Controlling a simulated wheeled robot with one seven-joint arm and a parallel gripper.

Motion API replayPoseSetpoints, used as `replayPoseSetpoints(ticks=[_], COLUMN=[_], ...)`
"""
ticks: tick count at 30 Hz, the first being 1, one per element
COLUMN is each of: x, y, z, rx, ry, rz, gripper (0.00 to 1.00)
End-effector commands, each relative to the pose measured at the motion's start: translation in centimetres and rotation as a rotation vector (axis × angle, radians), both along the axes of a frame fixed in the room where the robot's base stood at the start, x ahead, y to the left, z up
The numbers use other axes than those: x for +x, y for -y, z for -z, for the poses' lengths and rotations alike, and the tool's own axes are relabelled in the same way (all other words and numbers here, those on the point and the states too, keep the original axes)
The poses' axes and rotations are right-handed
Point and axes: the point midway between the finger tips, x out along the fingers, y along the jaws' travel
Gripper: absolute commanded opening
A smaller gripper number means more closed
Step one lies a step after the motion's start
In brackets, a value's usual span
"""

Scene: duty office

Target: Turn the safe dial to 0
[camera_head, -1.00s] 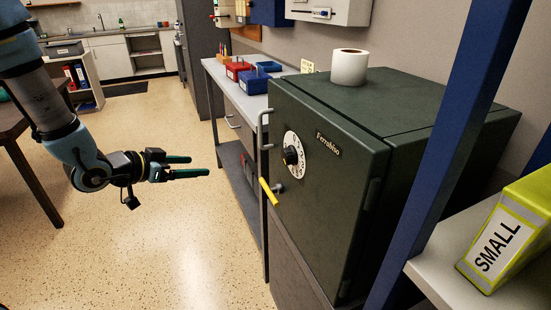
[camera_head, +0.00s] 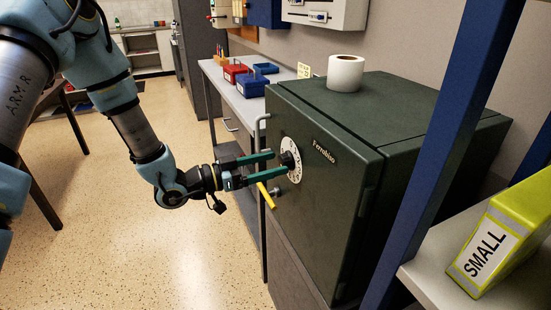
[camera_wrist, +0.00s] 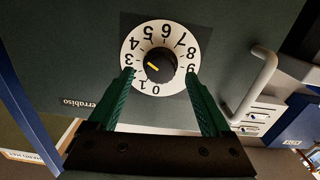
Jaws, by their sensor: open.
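The dark green safe (camera_head: 335,190) has a white number ring (camera_head: 296,172) with a black knob (camera_head: 287,158) at its centre on the door. In the wrist view the ring (camera_wrist: 148,32) appears upside down, with the 0 near the bottom. My gripper (camera_head: 279,163) is open in front of the dial. In the wrist view its green fingertips (camera_wrist: 160,75) are spread at either side of the knob, with gaps between. I cannot tell their exact depth.
A yellow lever (camera_head: 266,195) sticks out below the dial. A grey bar handle (camera_wrist: 255,85) stands beside the dial. A white paper roll (camera_head: 345,73) stands on the safe. A blue post (camera_head: 445,130) and a yellow-green SMALL box (camera_head: 500,240) are at the right.

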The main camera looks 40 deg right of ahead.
Motion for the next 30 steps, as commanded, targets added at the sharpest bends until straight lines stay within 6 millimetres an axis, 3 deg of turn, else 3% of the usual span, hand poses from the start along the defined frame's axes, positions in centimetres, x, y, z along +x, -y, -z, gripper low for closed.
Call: replayPoseSetpoints(ticks=[6,14,30], x=[-0.56,-0.57,-0.58], y=[1.4,1.47,1.45], z=[-0.01,0.04,0.03], rx=[0.0,0.0,0.0], ry=[0.0,0.0,0.0], rz=[0.0,-0.001,-0.001], gripper=[0.83,0.83,0.23])
